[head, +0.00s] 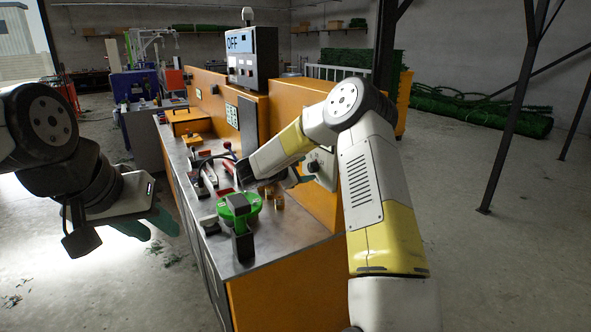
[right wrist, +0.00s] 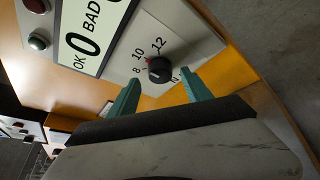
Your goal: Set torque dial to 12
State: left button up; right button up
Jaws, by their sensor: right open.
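The torque dial (right wrist: 160,69) is a black round knob on a pale panel, with the numbers 8, 10 and 12 around it and another number partly hidden by a finger. A small red mark shows at its upper left, seemingly between 10 and 12. My right gripper (right wrist: 160,77) is open, its teal fingertips on either side of the dial and apparently just short of it; I cannot tell whether they touch. In the head view the dial's panel (head: 324,164) is partly hidden by my right arm. My left gripper (head: 148,222) hangs open and empty left of the bench.
A display reading OK 0 BAD 0 (right wrist: 88,33) and buttons (right wrist: 38,41) are beside the dial. The metal bench top (head: 273,237) holds a green spool device (head: 238,207) and tools. A box reading OFF (head: 252,58) stands above. Floor is open on the left.

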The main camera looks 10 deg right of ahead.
jog(key=shift+x, duration=0.8)
grip_shut()
jog(key=m+t, duration=0.2)
jog(key=m, duration=0.1)
jog(key=shift+s+f+h, duration=0.15)
jog(key=shift+f+h, duration=0.05)
jog(key=shift+h, duration=0.1)
jog(key=m, duration=0.1)
jog(key=m+t, duration=0.1)
jog(key=m, duration=0.1)
jog(key=m+t+h, duration=0.1)
jog(key=shift+f+m, duration=0.25)
jog(key=shift+m, duration=0.15)
